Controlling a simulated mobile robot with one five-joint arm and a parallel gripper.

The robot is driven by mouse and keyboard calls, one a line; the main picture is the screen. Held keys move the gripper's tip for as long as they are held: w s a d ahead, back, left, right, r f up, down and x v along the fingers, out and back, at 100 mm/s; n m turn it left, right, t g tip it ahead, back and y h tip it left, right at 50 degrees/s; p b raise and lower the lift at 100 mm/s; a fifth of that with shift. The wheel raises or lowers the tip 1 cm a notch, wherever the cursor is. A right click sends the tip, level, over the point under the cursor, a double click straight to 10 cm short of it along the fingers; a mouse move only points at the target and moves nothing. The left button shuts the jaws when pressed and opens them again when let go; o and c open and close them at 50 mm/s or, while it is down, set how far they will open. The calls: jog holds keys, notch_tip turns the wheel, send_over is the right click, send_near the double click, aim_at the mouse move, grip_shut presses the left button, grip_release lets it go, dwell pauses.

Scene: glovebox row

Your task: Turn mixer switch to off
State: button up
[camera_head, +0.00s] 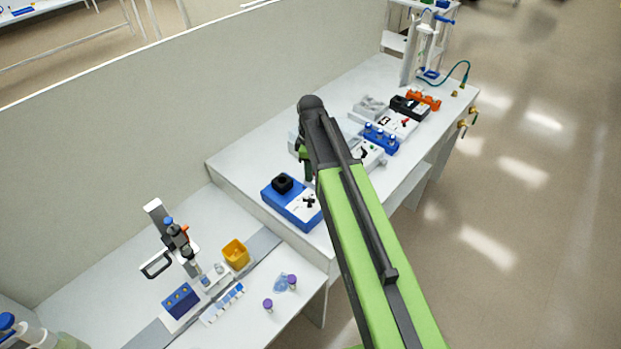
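A blue mixer (287,203) with a black cup-shaped head (282,183) sits on the raised bench near its left end. Its white front panel carries a small dark switch (309,203); its setting is too small to read. My arm reaches up from the bottom right, and its end hangs just right of and behind the mixer. My gripper (307,172) points down there, mostly hidden by my own arm, and its fingers cannot be made out. I see no contact with the switch.
Behind my arm stand a white device (369,154) with a dark lever, a blue tube rack (381,138), a white device with a red knob (398,122), and an orange rack (423,99).

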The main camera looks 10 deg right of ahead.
aim_at(311, 199)
notch_tip(311, 199, up, 4)
jog(key=p, duration=0.2)
notch_tip(311, 199, down, 18)
jog(key=b, duration=1.8)
jog(key=shift+r, duration=0.1)
jog(key=shift+c, duration=0.4)
grip_shut()
